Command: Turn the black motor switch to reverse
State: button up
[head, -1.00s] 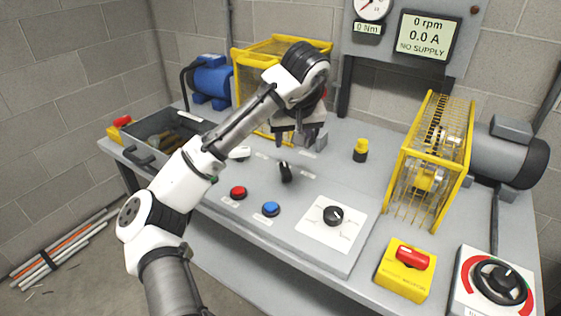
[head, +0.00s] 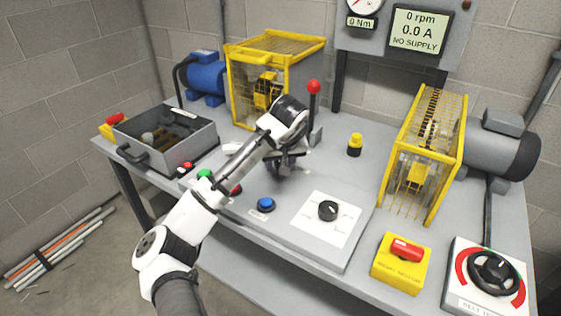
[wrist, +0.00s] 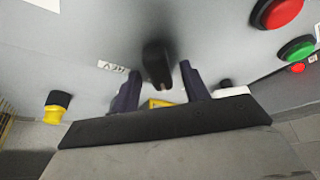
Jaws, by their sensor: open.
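In the wrist view a black switch handle (wrist: 157,62) stands between the two dark fingers of my gripper (wrist: 160,72). The fingers are open, one on each side of it, and I see a gap to each. In the head view my gripper (head: 283,165) is low over the sloping grey panel (head: 262,225), behind the red and blue buttons, and hides that switch. Which way the switch points is hard to tell. Another black knob (head: 328,210) sits on a white plate at the panel's right, clear of my gripper.
A red-balled lever (head: 314,88) rises just behind my gripper. A blue button (head: 266,204) and green button (head: 204,174) lie near the panel's front. A grey bin (head: 190,152) is left; yellow cages (head: 425,155) stand behind and right. The display (head: 420,32) reads 0 rpm, NO SUPPLY.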

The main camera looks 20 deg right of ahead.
jog(key=shift+c, duration=0.4)
jog(key=c, duration=0.9)
jog(key=shift+m, duration=0.3)
jog(key=m+h+p, duration=0.1)
jog(key=m, duration=0.1)
jog(key=m+g+p, duration=0.1)
jog(key=m, duration=0.1)
jog(key=shift+r+m+h+p, duration=0.1)
jog(key=shift+m+h+p, duration=0.2)
jog(key=shift+h+p, duration=0.1)
jog(key=m+g+h+p, duration=0.1)
jog(key=m+p, duration=0.1)
jog(key=m, duration=0.2)
jog(key=shift+w+a, duration=0.1)
jog(key=shift+a, duration=0.05)
jog(key=m+g+p, duration=0.1)
jog(key=m, duration=0.1)
jog(key=m+h, duration=0.1)
jog(key=m, duration=0.2)
jog(key=shift+g+p, duration=0.4)
jog(key=shift+w+m+g+p, duration=0.15)
jog(key=shift+m+g, duration=0.2)
jog(key=shift+m, duration=0.55)
jog(key=shift+m+g+p, duration=0.15)
jog(key=shift+m+g, duration=0.2)
jog(key=shift+m, duration=0.55)
